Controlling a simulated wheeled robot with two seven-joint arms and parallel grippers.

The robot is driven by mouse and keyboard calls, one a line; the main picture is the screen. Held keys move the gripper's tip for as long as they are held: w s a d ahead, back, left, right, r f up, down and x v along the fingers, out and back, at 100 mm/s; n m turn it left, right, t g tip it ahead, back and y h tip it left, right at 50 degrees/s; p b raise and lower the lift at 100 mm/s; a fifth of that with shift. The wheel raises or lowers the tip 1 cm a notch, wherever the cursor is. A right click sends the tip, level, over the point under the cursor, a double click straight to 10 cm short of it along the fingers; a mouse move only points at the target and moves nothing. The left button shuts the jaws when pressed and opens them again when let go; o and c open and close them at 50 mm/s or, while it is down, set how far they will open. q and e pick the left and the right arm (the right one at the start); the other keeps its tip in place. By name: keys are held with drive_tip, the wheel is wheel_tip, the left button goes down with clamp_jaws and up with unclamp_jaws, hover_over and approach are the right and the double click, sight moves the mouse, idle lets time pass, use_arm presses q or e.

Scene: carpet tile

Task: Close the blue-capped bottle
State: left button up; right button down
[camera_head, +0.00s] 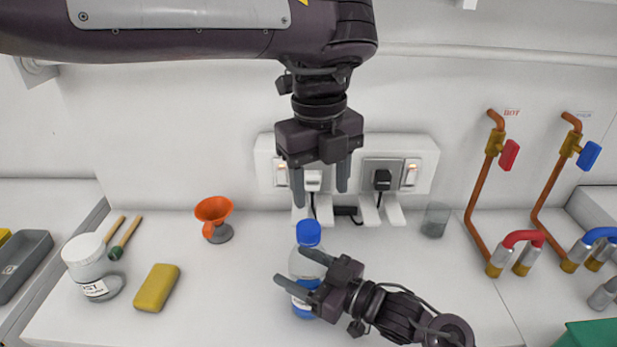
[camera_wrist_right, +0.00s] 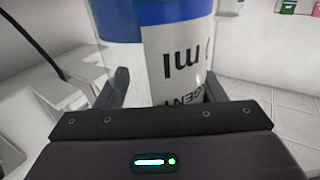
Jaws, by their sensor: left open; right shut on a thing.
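The blue-capped bottle (camera_head: 304,264) stands upright on the white counter, with a clear body and a blue-and-white label. Its blue cap (camera_head: 308,232) sits on top; I cannot tell how tightly. My right gripper (camera_head: 292,267) comes in from the lower right and is shut on the bottle's body, one finger on each side. In the right wrist view the bottle (camera_wrist_right: 178,60) fills the space between the fingers, its label upside down. My left gripper (camera_head: 320,188) points down above the cap, open and empty, its fingers apart and clear of the cap.
A power outlet panel (camera_head: 347,165) with plugs is on the wall behind. An orange funnel (camera_head: 213,210), yellow sponge (camera_head: 156,288) and white-lidded jar (camera_head: 91,266) are at left. A glass beaker (camera_head: 436,219) and copper pipes (camera_head: 478,193) with taps are at right.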

sight(308, 226)
use_arm(q)
drive_tip(key=n, duration=0.5)
drive_tip(key=shift+a+r, duration=0.1)
drive_tip(key=shift+r, duration=0.1)
drive_tip(key=n, duration=0.5)
drive_tip(key=shift+s+a+r, duration=0.15)
drive_tip(key=shift+s+a, duration=0.05)
drive_tip(key=n, duration=0.5)
drive_tip(key=shift+s+a+r, duration=0.15)
drive_tip(key=shift+a+r, duration=0.05)
drive_tip(key=shift+a, duration=0.05)
drive_tip(key=n, duration=0.6)
drive_tip(key=shift+s+a+r+n, duration=0.2)
drive_tip(key=shift+s+a+n, duration=0.05)
drive_tip(key=shift+a+n, duration=0.1)
drive_tip(key=shift+f, duration=4)
